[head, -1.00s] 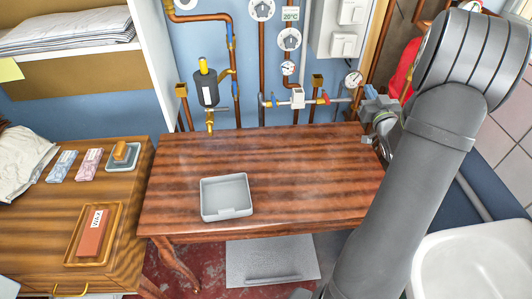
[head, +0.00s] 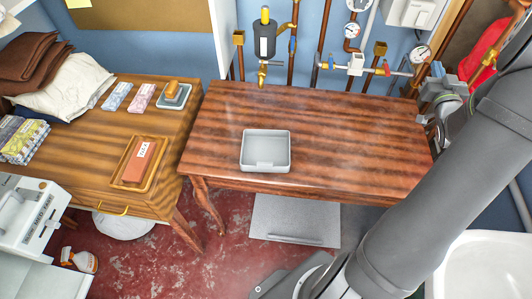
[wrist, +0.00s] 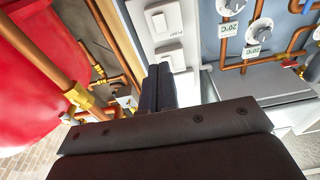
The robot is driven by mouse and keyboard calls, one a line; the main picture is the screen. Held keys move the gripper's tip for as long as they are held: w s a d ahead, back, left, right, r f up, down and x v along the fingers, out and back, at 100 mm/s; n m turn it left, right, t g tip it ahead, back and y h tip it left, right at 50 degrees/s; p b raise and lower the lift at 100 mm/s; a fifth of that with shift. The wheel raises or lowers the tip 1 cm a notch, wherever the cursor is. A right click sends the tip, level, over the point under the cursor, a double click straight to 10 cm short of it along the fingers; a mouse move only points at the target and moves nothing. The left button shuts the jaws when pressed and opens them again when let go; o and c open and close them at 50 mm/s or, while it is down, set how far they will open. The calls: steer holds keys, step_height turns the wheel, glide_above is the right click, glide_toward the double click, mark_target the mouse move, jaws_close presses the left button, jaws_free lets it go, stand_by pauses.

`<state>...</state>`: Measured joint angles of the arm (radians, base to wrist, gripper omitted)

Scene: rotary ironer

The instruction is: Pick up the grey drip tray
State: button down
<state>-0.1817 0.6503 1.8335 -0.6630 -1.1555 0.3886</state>
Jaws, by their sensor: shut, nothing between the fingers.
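The grey drip tray (head: 265,151) is a shallow, open rectangular box that looks empty. It sits upright on the dark striped wooden table (head: 330,135), left of the table's middle and near its front edge. In the head view my gripper (head: 424,121) is at the table's right end, well to the right of the tray and partly hidden by my arm. In the wrist view the dark fingers of my gripper (wrist: 160,88) are together with nothing between them. The wrist view faces the wall and does not show the tray.
Copper pipes, gauges and valves (head: 356,66) line the wall behind the table. A wooden side table (head: 90,140) on the left holds cloths, small packets and a wooden tray with a wax block (head: 138,160). A white basin (head: 485,265) is at lower right. The tabletop around the tray is clear.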

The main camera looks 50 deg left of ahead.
stand_by(0.4)
steer(key=c, duration=1.6)
jaws_free()
steer(key=shift+o, duration=0.2)
steer(key=shift+a, duration=0.1)
